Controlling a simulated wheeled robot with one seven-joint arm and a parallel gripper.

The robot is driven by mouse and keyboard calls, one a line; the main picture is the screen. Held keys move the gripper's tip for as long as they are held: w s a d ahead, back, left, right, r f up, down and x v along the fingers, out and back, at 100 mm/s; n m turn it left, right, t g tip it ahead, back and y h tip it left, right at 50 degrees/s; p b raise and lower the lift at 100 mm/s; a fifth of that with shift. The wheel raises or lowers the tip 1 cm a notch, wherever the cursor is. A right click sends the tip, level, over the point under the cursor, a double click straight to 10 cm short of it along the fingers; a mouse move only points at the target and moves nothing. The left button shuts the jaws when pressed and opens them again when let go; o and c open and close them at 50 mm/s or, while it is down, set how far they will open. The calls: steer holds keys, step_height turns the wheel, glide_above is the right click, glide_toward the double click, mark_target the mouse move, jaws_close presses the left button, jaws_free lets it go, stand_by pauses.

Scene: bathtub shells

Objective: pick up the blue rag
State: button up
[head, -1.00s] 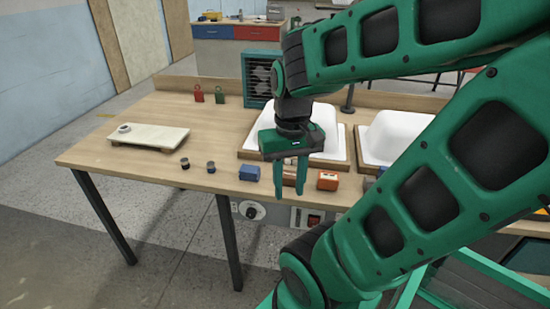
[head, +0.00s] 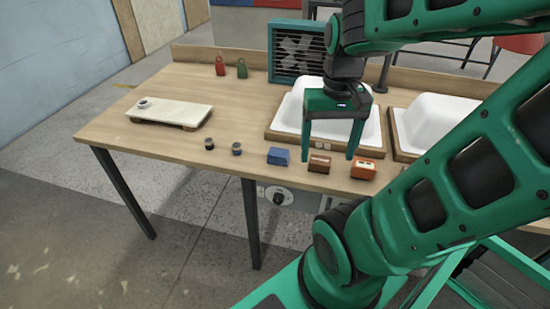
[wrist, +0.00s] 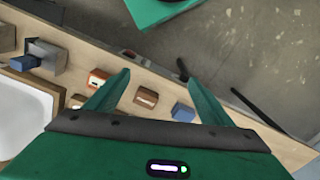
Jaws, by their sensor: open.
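A small blue block-like thing (head: 278,156) sits near the table's front edge; it also shows in the wrist view (wrist: 182,112). Another blue thing (wrist: 25,63) lies by a grey block at the left of the wrist view; my arm hides that spot in the head view. I cannot tell for sure which is the rag. My gripper (head: 330,157) is open, empty and pointing down, right of the first blue thing in the head view. In the wrist view its fingers (wrist: 158,76) are spread above the front edge.
A brown block (head: 320,163) and an orange box (head: 363,169) stand right of the blue block. Two small dark jars (head: 209,144) stand left. White tub shells (head: 298,108) lie behind. A pale board (head: 170,110) is at left. The table's middle left is clear.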

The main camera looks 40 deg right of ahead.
steer(key=w+d+m, duration=0.2)
steer(key=w, duration=0.8)
steer(key=m, duration=0.2)
glide_toward(279, 152)
steer(key=shift+g+y, duration=0.3)
steer(key=shift+y, duration=0.2)
step_height(279, 152, down, 10)
steer(key=shift+a+r, duration=0.1)
steer(key=shift+r, duration=0.1)
steer(key=c, duration=1.1)
